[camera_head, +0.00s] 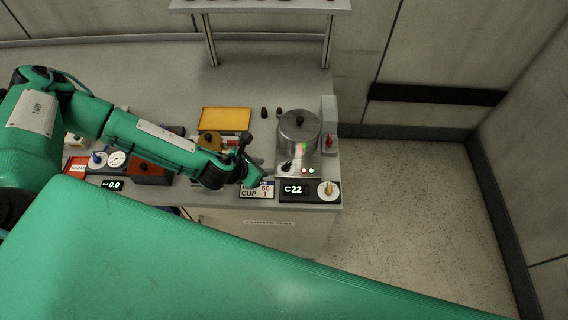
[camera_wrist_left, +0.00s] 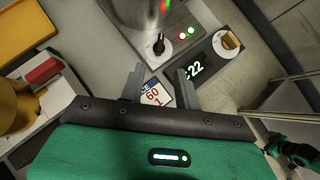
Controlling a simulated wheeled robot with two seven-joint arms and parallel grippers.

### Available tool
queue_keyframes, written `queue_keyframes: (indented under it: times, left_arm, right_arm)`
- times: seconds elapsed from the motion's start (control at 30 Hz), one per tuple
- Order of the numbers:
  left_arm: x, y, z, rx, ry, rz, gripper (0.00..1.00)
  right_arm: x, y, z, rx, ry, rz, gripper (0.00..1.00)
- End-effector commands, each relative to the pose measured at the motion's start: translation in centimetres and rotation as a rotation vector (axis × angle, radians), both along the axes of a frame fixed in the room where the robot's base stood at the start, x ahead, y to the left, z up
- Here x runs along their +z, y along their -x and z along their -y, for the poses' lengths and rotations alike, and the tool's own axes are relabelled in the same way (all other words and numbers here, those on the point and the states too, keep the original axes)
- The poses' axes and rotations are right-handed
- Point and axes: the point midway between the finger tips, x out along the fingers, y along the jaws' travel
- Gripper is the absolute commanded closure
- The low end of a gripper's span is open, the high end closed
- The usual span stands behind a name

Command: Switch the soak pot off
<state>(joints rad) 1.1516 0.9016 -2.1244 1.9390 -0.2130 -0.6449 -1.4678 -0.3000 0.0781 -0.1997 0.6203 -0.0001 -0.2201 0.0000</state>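The soak pot (camera_head: 298,130) is a silver pot with a lidded top at the bench's right end. A display (camera_head: 294,189) below reads C 22. My left gripper (camera_head: 262,180) is just left of and in front of the knob, apart from it. In the wrist view my left gripper (camera_wrist_left: 159,88) is open and empty, its fingertips short of the knob.
A white dial with a brass knob (camera_head: 328,190) sits right of the display. A printed card (camera_head: 258,189) lies under my left gripper. A yellow tray (camera_head: 225,119) and a red-black device with a gauge (camera_head: 146,171) stand left. Floor is clear right of the bench.

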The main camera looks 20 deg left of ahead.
Motion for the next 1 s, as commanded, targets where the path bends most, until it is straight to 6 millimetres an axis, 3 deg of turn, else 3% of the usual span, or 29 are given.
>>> queue_keyframes:
  times: [0.6,1.0]
  left_arm:
    - [-6.8,-6.1,3.5,0.002,0.001,0.001,0.67]
    - [-8.4,-7.4,4.2,0.002,0.002,0.000,0.67]
  right_arm:
    - [2.1,0.0,0.0,0.000,0.000,0.000,0.00]
    - [2.4,0.0,0.4,0.002,0.004,0.000,0.00]
